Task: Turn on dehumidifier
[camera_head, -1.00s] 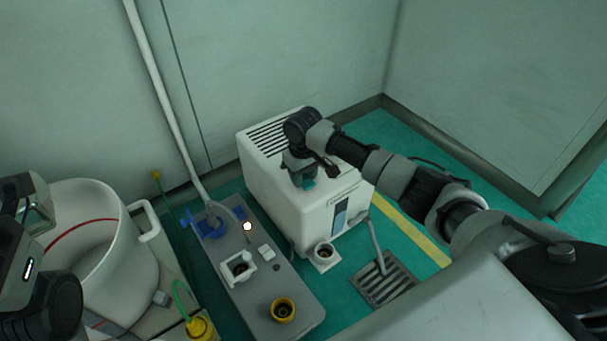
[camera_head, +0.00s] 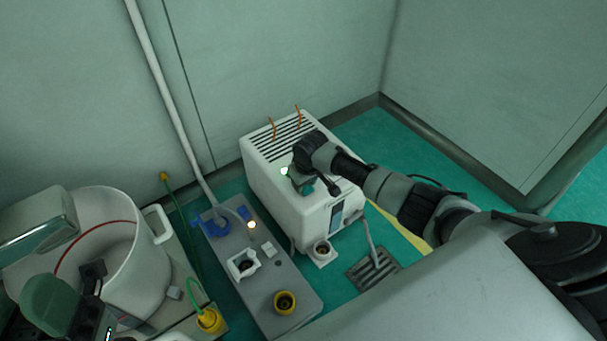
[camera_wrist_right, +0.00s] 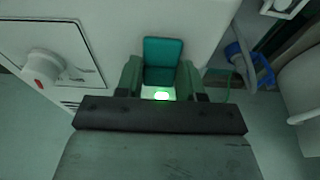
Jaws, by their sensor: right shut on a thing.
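The white dehumidifier (camera_head: 272,196) stands on the green floor near the corner, with slotted vents on top. Two orange strips (camera_head: 298,116) stand up from the vents. My right gripper (camera_head: 303,184) is at its top edge, and a small bright green light (camera_head: 284,171) glows beside it. In the right wrist view a teal switch flap (camera_wrist_right: 163,58) stands at the green fingers of my right gripper (camera_wrist_right: 160,80), which is shut on it. The lit green light (camera_wrist_right: 160,95) shows between the fingers. My left gripper (camera_head: 72,300) is at the lower left; its opening is unclear.
A grey socket panel (camera_head: 262,287) with blue, white and yellow sockets lies left of the dehumidifier. A white round vessel (camera_head: 120,245) stands at the left. A floor drain (camera_head: 374,270) is at the front right. Walls close off the back.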

